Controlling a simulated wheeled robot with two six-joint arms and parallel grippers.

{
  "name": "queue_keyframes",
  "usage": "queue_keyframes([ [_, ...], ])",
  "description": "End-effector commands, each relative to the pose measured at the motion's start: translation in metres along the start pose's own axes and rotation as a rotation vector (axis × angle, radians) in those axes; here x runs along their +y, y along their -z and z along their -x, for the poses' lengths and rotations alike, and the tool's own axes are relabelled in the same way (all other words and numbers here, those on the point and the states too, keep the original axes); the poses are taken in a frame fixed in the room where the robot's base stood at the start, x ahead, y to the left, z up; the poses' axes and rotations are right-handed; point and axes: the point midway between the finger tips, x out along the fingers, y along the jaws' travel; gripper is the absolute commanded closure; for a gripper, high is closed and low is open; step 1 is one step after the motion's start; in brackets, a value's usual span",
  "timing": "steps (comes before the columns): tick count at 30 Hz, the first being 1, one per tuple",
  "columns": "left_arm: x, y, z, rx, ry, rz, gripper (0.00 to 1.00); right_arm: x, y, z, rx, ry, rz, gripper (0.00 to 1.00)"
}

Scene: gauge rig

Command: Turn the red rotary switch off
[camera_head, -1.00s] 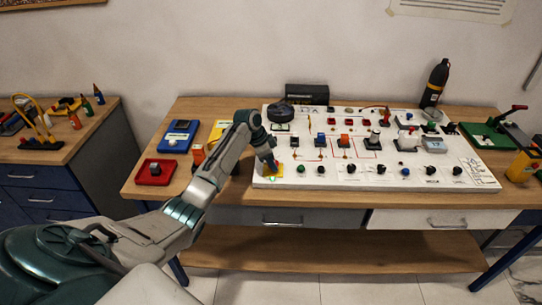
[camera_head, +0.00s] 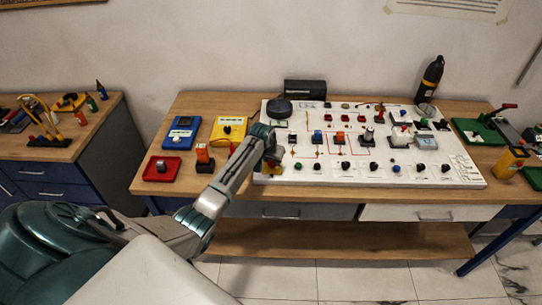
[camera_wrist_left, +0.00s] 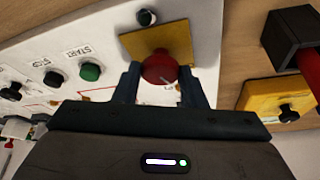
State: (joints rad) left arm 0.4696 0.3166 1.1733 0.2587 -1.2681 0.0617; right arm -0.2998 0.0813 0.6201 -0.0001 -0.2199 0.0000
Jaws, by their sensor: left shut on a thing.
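The red rotary switch (camera_wrist_left: 160,68) is a round red knob on a yellow plate (camera_wrist_left: 178,38) in the left wrist view. The plate sits at the front left corner of the white panel (camera_head: 440,178). My left gripper (camera_wrist_left: 160,74) has one finger on each side of the knob and is shut on it. In the head view my left gripper (camera_head: 270,158) is low at that corner and hides most of the switch. The knob's exact pointing direction is hard to tell. My right gripper is not in view.
The panel carries several knobs and switches, including a green button (camera_wrist_left: 90,72) near the gripper.

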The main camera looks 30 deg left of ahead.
Motion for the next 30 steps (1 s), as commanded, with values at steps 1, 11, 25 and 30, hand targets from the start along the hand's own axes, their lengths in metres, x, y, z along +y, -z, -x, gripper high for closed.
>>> queue_keyframes([
  [1, 0.0008, 0.0021, 0.002, 0.003, 0.015, 0.035, 0.85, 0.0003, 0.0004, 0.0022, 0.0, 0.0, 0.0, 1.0],
  [11, 0.0025, 0.0025, 0.0011, 0.004, 0.103, 0.248, 0.85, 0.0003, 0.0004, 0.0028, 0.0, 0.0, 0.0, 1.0],
  [25, 0.0028, 0.0026, 0.0009, 0.004, 0.147, 0.355, 0.85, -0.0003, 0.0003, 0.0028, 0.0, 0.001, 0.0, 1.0],
  [30, 0.0028, 0.0026, 0.0009, 0.004, 0.148, 0.357, 0.85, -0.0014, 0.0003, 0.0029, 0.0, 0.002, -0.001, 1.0],
])
